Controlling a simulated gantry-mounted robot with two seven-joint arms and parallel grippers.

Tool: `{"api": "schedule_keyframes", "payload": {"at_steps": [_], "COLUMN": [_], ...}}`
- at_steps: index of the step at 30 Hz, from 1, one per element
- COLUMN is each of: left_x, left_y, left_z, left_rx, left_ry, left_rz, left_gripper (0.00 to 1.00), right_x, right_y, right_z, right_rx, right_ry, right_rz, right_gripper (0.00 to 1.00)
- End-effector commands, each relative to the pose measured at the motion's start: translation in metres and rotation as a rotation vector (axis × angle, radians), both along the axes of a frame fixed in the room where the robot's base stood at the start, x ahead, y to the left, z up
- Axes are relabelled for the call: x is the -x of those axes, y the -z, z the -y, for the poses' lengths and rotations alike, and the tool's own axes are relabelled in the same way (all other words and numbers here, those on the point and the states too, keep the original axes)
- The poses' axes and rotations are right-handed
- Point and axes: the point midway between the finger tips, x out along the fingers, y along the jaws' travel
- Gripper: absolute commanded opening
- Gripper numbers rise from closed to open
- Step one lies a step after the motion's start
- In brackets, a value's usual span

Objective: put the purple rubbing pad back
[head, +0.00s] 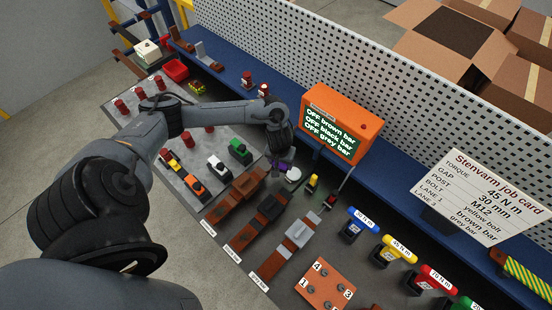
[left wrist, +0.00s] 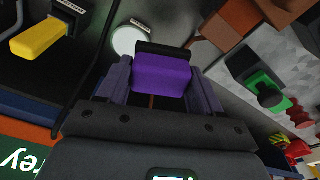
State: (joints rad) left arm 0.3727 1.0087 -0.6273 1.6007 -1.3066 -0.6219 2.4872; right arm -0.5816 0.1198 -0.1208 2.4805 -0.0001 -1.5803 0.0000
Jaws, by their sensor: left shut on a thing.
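The purple rubbing pad (left wrist: 160,75) is between the fingers of my left gripper (left wrist: 158,82) in the left wrist view, with a dark strip along its far edge. In the head view my left gripper (head: 282,158) points down over the bench, and a sliver of the purple pad (head: 279,166) shows under it. A white round disc (head: 293,174) is just beside the pad; it also shows in the left wrist view (left wrist: 128,40). I cannot tell whether the pad touches anything below it. My right gripper is out of view.
An orange display box (head: 338,125) stands close behind my left gripper. A green clamp-like piece (head: 240,152), brown bar (head: 236,196), black bar (head: 268,208) and grey bar (head: 298,232) lie nearby. A yellow-topped piece (head: 312,182) stands to the right.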

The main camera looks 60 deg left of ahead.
Motion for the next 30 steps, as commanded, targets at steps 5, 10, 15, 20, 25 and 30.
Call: {"api": "schedule_keyframes", "payload": {"at_steps": [5, 10, 15, 20, 25, 30], "left_x": [-0.009, -0.016, -0.018, -0.018, -0.018, -0.018], "left_y": [0.024, 0.037, 0.042, 0.053, 0.075, 0.083], "left_z": [-0.036, -0.059, -0.068, -0.069, -0.069, -0.069], "left_rx": [-0.001, 0.0, 0.001, 0.001, 0.001, 0.001], "left_ry": [-0.005, -0.003, 0.001, 0.0, 0.0, 0.0], "left_rz": [-0.001, 0.0, 0.001, -0.002, -0.002, 0.0], "left_gripper": [0.27, 0.27, 0.27, 0.27, 0.27, 0.27], "right_x": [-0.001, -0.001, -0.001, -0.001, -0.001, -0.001], "right_y": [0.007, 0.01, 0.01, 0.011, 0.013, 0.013], "right_z": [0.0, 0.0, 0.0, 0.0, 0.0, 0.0], "right_rx": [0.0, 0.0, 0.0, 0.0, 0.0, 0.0], "right_ry": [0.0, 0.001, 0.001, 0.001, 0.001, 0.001], "right_rz": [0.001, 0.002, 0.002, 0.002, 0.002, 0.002], "right_gripper": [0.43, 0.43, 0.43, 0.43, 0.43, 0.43]}}
